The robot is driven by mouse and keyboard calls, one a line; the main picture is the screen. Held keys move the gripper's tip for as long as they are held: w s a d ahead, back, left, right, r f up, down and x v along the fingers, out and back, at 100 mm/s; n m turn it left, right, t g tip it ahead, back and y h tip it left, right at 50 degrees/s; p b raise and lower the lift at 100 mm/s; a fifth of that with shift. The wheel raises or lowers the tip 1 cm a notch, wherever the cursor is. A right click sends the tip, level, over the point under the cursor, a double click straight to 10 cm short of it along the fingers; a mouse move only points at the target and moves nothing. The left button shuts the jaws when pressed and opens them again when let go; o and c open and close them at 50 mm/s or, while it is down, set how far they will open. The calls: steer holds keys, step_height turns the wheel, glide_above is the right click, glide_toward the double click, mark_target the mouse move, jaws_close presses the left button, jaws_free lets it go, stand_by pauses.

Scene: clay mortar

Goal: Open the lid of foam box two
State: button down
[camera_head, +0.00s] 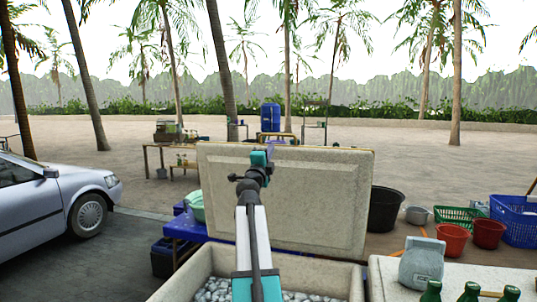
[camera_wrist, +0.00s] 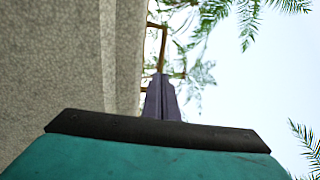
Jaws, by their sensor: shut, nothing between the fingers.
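A pale speckled foam box (camera_head: 190,284) stands open at the bottom centre of the head view, with grey-white lumps inside. Its lid (camera_head: 320,205) stands upright along the back of the box, inner panel facing me. My gripper (camera_head: 268,151) is at the lid's top edge, left of its middle. In the wrist view my dark fingers (camera_wrist: 161,98) are shut and empty, pointing up beside the pale lid (camera_wrist: 60,70) on the left. I cannot tell whether they touch it. My arm hides part of the lid and box.
A second pale box top (camera_head: 395,285) at right carries a grey jug (camera_head: 421,264) and green bottles (camera_head: 470,292). A black tub (camera_head: 384,208), red buckets (camera_head: 452,240) and a blue basket (camera_head: 515,222) stand behind it. A silver car (camera_head: 50,205) is at left.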

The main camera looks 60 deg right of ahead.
mark_target(277, 136)
steer(key=shift+p+x, duration=0.75)
steer(key=shift+x, duration=3.5)
steer(key=shift+d, duration=0.1)
